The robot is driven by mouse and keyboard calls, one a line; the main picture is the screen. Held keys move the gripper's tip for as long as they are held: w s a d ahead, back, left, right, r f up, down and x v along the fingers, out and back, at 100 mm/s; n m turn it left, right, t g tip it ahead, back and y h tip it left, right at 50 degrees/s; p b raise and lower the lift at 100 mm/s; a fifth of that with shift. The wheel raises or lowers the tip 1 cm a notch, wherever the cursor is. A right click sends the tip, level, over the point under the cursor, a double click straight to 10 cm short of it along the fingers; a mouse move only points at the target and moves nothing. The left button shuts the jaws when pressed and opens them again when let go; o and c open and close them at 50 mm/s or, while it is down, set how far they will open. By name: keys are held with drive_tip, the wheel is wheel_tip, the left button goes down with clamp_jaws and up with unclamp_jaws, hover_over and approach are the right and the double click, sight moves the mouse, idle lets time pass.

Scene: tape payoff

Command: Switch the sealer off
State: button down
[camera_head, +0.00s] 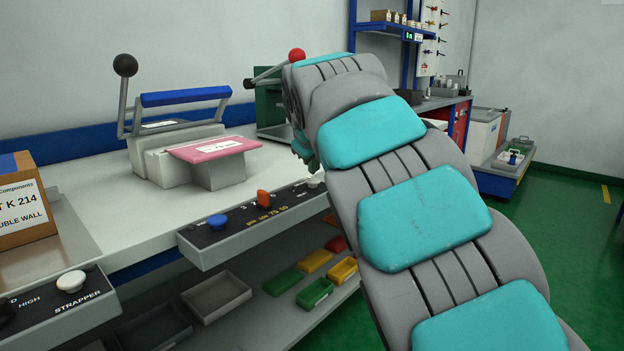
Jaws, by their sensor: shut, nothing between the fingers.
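A sealer-like machine (165,150) with a blue bar handle, a black ball lever and a pink pad stands on the bench. In front of it, on the bench edge, is a dark-topped control panel (240,217). It carries a blue knob (217,221), an orange knob (263,198) and a white knob (314,182) close to my arm. The panel's lettering is too small to read fully, so I cannot tell which knob belongs to the sealer. My grey and teal arm reaches over the right end of the panel. My gripper is hidden behind the arm.
A second panel (60,305) marked STRAPPER, with a white knob, is at the lower left. A cardboard box (20,215) stands at the left. A red-balled lever (296,56) on a green machine is behind my arm. Coloured bins (315,292) sit below. Green floor lies open at right.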

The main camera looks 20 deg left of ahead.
sight(314, 181)
drive_tip(key=shift+f, duration=0.1)
idle(0.4)
drive_tip(key=shift+f+b, duration=0.35)
drive_tip(key=shift+f, duration=0.25)
idle(0.5)
drive_tip(key=shift+r, duration=0.75)
wheel_tip(314, 181, up, 6)
drive_tip(key=p, duration=0.4)
idle(0.5)
